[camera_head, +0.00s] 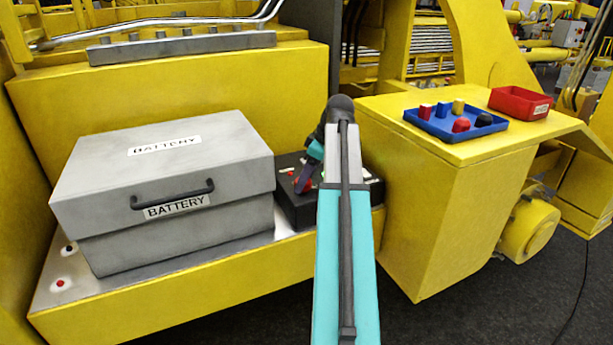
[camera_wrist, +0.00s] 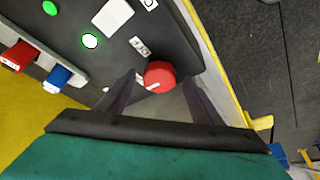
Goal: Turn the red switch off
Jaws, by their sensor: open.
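The red switch (camera_wrist: 160,75) is a round red knob with a white pointer line, on a dark control box beside a label that seems to read OFF (camera_wrist: 140,46). In the wrist view it sits between and just beyond the tips of my gripper (camera_wrist: 160,84). The two fingers are apart, one on each side of the knob; I cannot tell whether either touches it. In the head view the control box (camera_head: 292,205) stands between the battery box and the yellow platform. The red switch (camera_head: 303,185) shows there partly, behind my gripper and arm.
A grey battery box (camera_head: 105,185) stands left of the control box. A blue tray (camera_head: 480,132) with several small parts and a red bin (camera_head: 520,103) are on the yellow platform at right. In the wrist view a green light (camera_wrist: 90,41) and red (camera_wrist: 17,57) and blue (camera_wrist: 59,77) plugs are nearby.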

